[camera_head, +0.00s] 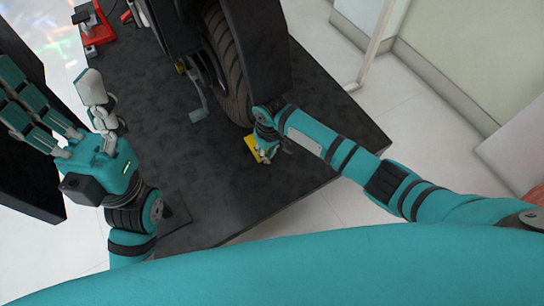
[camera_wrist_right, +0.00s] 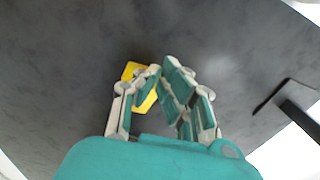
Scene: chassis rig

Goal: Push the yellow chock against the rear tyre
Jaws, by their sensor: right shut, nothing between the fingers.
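The yellow chock (camera_head: 251,144) lies on the dark platform just in front of the lower end of the tyre (camera_head: 226,62). I cannot tell whether the chock touches the tyre. My right gripper (camera_head: 267,151) is shut beside the chock and partly covers it. In the right wrist view the chock (camera_wrist_right: 148,103) shows behind and to the left of the shut fingers (camera_wrist_right: 163,72), with nothing between them. My left gripper (camera_head: 62,112) is at the left, fingers spread, open and empty, away from the chock.
The dark platform (camera_head: 140,100) has its edge and corner to the right of the chock, with pale floor beyond. A pedal-like lever (camera_head: 196,104) hangs left of the tyre. A red object (camera_head: 97,30) sits at the top left. The platform left of the chock is clear.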

